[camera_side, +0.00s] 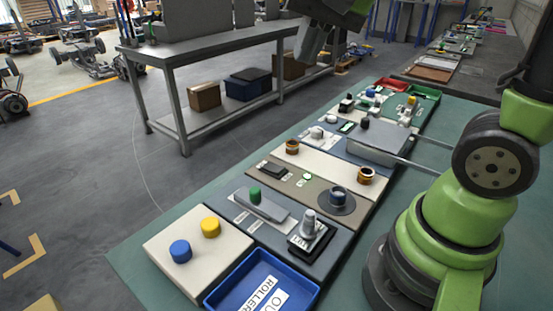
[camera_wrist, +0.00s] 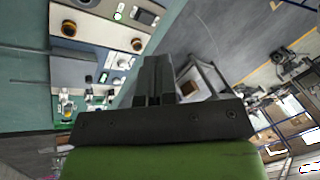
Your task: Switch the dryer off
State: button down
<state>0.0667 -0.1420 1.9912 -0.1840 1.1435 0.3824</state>
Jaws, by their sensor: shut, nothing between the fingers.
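No part in view carries a readable dryer label, so I cannot tell which control is the dryer's. The rocker (camera_wrist: 146,17) and lamp (camera_wrist: 118,15) also show at the top of the wrist view. The rocker's position is too small to read. My gripper (camera_wrist: 153,75) is shut and empty, held high above the row's far side, away from the panel; its fingers (camera_side: 311,38) show in the side view.
Two orange-ringed knobs (camera_side: 292,147) sit on a cream panel. A grey lidded box (camera_side: 380,140) with rods stands farther back. Nearer are a green-knobbed slider (camera_side: 262,205), a grey lever switch (camera_side: 309,224), yellow and blue buttons (camera_side: 211,227) and a blue tray (camera_side: 230,286). A workbench (camera_side: 220,45) stands behind.

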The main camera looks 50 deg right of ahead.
jog(key=w+d+f+m+g, duration=0.3)
jog(key=w+f+m, duration=0.15)
jog(key=w, duration=0.35)
jog(key=m+g+h, duration=0.1)
jog(key=m+g, duration=0.1)
jog(key=m, duration=0.2)
send_over(278, 168)
jog(key=w, duration=0.2)
notch_tip(278, 168, down, 9)
jog(key=shift+w+a, duration=0.1)
jog(key=shift+w, duration=0.05)
jog(key=f, duration=0.4)
jog(key=s+f, duration=0.1)
jog(key=f, duration=0.4)
jog(key=s+f, duration=0.1)
jog(key=f, duration=0.3)
jog(key=shift+f, duration=0.4)
jog(key=shift+s+f, duration=0.1)
jog(key=shift+f, duration=0.15)
